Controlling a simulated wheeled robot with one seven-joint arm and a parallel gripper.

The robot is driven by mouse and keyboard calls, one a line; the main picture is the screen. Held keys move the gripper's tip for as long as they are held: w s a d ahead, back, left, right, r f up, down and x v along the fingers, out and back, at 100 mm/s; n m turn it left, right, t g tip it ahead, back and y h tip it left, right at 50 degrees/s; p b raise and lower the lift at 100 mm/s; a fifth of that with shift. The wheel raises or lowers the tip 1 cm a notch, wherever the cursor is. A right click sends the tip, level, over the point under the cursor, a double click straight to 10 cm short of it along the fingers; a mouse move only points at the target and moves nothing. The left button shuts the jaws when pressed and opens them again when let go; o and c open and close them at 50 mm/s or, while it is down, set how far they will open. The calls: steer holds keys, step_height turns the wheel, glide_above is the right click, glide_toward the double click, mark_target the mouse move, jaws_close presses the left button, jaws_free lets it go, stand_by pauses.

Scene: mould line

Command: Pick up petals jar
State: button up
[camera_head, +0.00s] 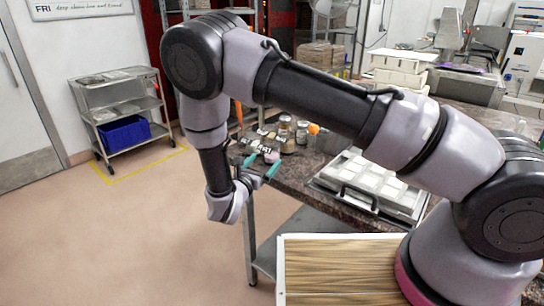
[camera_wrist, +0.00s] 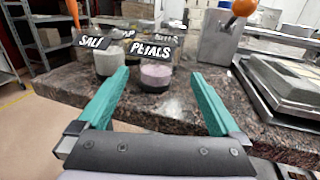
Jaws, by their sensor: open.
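The petals jar (camera_wrist: 156,76) stands upright on the speckled stone counter, in the middle of the wrist view. It holds pinkish contents over a dark lower part, and a black "PETALS" sign (camera_wrist: 151,48) covers its upper part. My gripper (camera_wrist: 157,92) is open, with teal fingers spread to the left and right of the jar in the picture. The jar stands beyond the gap between the fingers, and nothing is held. In the head view my gripper (camera_head: 262,164) is at the counter's left end, near the small jars.
A salt jar (camera_wrist: 108,62) with a "SALT" sign stands close left of the petals jar. A grey metal container (camera_wrist: 217,40) with an orange ball-topped item stands behind right. A metal tray of moulds (camera_head: 368,186) lies on the counter (camera_head: 316,160) to the right.

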mark_target(270, 162)
steer(key=shift+a+x, duration=0.15)
steer(key=shift+x, duration=1.35)
steer(key=shift+a+x, duration=0.1)
steer(key=shift+x, duration=1.4)
steer(key=shift+w+r, duration=0.1)
steer(key=shift+r, duration=0.1)
steer(key=c, duration=1.5)
